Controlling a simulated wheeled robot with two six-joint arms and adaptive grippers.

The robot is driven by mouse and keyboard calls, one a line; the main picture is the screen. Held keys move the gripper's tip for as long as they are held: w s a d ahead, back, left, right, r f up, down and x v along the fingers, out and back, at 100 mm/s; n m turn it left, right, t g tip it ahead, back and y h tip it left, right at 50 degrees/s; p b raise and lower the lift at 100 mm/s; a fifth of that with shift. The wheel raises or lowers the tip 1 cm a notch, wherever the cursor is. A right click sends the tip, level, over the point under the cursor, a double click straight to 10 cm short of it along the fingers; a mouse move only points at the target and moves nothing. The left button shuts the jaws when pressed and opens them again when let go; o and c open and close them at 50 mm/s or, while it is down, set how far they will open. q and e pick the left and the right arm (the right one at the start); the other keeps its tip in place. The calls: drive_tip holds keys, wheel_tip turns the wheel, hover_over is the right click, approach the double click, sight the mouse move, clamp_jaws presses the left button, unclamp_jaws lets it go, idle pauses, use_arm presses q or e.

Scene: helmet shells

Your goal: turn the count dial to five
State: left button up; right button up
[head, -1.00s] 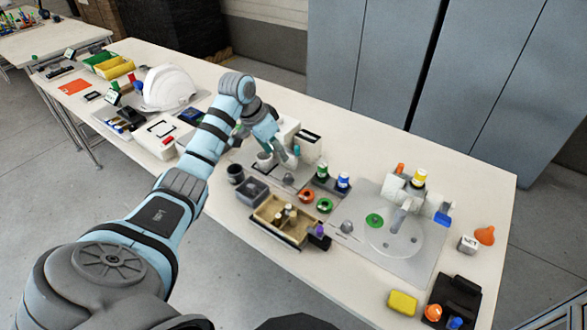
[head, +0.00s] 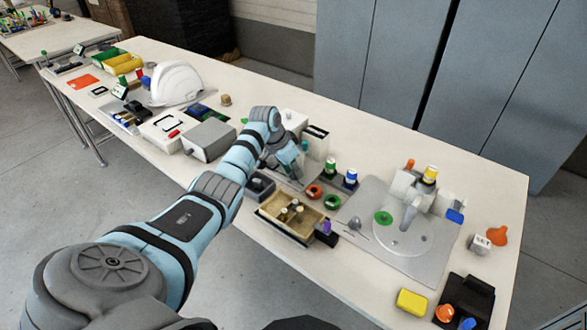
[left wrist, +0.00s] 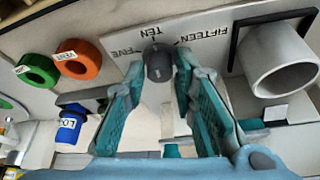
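The count dial (left wrist: 158,62) is a dark grey round knob in the left wrist view, on a light plate (left wrist: 200,40) lettered FIVE, TEN and FIFTEEN. The lettering appears upside down. I cannot tell which mark the dial points to. My left gripper (left wrist: 160,78) is open, its two teal-padded fingers on either side of the dial at their tips, with a small gap showing on each side. In the head view my left gripper (head: 294,170) is over the plate beside the white box and hides the dial. My right gripper is not in view.
Orange (head: 314,191) and green (head: 332,201) rings and blue (head: 351,178) and green (head: 331,167) bottles stand just right of my left gripper. A wooden tray (head: 270,208) lies in front. A grey pipe (left wrist: 280,62) is close to the dial's right in the wrist view.

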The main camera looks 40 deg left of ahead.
use_arm(q)
clamp_jaws()
